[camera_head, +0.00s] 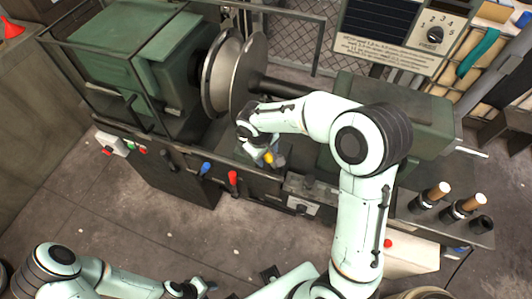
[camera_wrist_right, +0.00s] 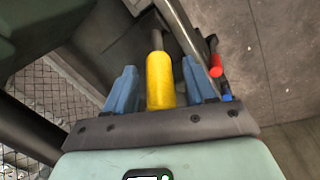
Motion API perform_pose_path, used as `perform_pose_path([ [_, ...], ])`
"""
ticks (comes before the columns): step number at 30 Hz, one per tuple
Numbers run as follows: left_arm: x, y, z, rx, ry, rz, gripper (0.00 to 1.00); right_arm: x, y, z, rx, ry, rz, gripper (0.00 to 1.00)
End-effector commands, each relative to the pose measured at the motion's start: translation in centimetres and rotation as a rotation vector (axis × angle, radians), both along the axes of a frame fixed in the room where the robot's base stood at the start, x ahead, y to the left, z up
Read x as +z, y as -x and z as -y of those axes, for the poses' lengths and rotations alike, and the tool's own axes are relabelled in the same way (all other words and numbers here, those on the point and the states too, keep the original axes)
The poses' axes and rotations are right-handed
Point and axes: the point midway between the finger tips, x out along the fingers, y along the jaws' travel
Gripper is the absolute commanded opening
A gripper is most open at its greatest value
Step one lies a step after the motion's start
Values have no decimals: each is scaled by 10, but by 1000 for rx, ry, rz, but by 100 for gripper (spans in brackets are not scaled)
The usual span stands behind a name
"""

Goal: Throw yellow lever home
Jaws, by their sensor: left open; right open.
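The yellow lever (camera_wrist_right: 160,80) has a thick yellow handle on a grey metal rod. In the right wrist view its handle lies between the two blue fingers of my right gripper (camera_wrist_right: 161,88), with a gap showing on each side. In the head view a bit of the yellow lever (camera_head: 268,157) shows at the front of the lathe, partly hidden by my right gripper (camera_head: 266,160), which is open around it. My left gripper (camera_head: 203,288) is open and empty at the bottom of the head view, low and away from the lathe.
A red lever (camera_head: 233,179) and a blue lever (camera_head: 205,168) stand left of the yellow one on the lathe front. The green headstock (camera_head: 130,50) and a metal disc (camera_head: 222,75) are behind. Wood-handled tools (camera_head: 430,195) stand at right.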

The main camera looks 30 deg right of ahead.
Motion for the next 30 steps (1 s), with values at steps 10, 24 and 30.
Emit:
perform_pose_path([
  [10, 0, 0, 0, 0, 0, 0, 43, -1, 0, 0, 0, 0, 0, 32],
  [24, -10, 8, 0, 0, 0, -9, 43, -1, 2, 2, -2, -26, 31, 0],
  [30, -34, 23, 0, 0, 0, -26, 43, 1, 5, 6, -5, -96, 118, 0],
])
